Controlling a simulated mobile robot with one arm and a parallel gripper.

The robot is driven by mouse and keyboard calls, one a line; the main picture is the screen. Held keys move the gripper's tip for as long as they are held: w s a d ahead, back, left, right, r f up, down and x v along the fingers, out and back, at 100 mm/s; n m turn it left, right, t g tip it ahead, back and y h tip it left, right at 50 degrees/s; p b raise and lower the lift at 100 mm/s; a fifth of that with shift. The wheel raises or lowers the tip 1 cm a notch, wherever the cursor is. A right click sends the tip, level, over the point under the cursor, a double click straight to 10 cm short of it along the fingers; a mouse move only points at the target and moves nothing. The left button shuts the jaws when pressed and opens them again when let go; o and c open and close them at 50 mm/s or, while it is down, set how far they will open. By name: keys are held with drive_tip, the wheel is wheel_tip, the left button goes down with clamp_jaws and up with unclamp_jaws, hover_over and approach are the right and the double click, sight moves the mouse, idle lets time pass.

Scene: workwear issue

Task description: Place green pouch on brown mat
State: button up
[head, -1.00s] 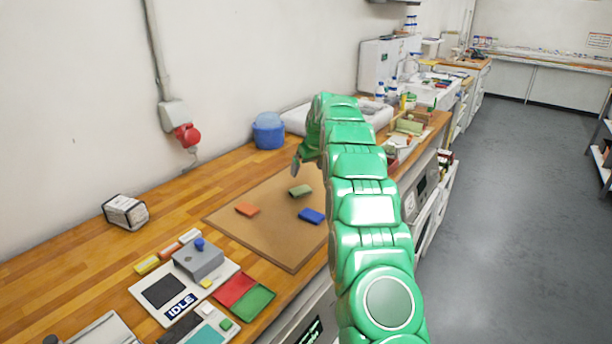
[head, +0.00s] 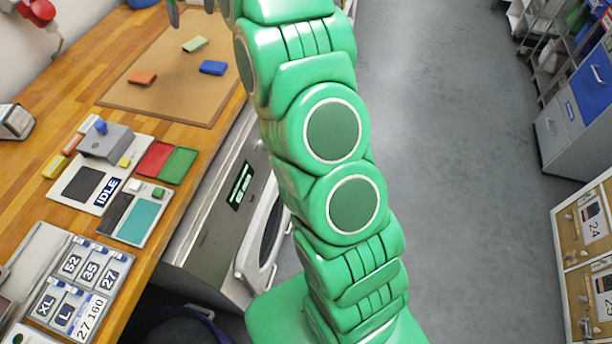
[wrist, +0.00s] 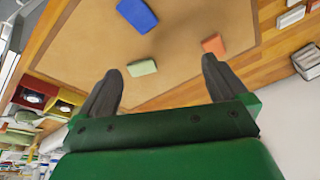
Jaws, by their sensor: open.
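The green pouch (head: 195,44) lies flat on the brown mat (head: 180,98), toward its far side. An orange pouch (head: 142,78) and a blue pouch (head: 213,68) lie apart from it on the same mat. In the wrist view the green pouch (wrist: 142,68) shows beyond and between the fingertips of my gripper (wrist: 160,67). My gripper is open and empty, with its fingers spread above the mat. I cannot tell its exact height.
A device marked IDLE (head: 75,207), a red tray (head: 154,158) and a green tray (head: 179,165) stand on the wooden bench in front of the mat. A size-label panel (head: 75,290) is nearer. Grey floor (head: 450,170) is clear on the right.

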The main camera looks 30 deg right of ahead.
drive_tip(key=s+a+r+m+g, duration=0.1)
drive_tip(key=s+r, duration=0.1)
drive_tip(key=s, duration=1.2)
drive_tip(key=s+r+g, duration=0.1)
drive_tip(key=s+r, duration=0.1)
drive_tip(key=s, duration=1.2)
drive_tip(key=s+d+f+m+g+h, duration=0.1)
drive_tip(key=s+f, duration=0.2)
drive_tip(key=s, duration=1.2)
drive_tip(key=s+d+f+m+g, duration=0.1)
drive_tip(key=s+f, duration=0.2)
drive_tip(key=s, duration=1.2)
drive_tip(key=shift+s+m+h, duration=0.25)
drive_tip(key=shift+m+h, duration=0.05)
drive_tip(key=shift+h, duration=0.1)
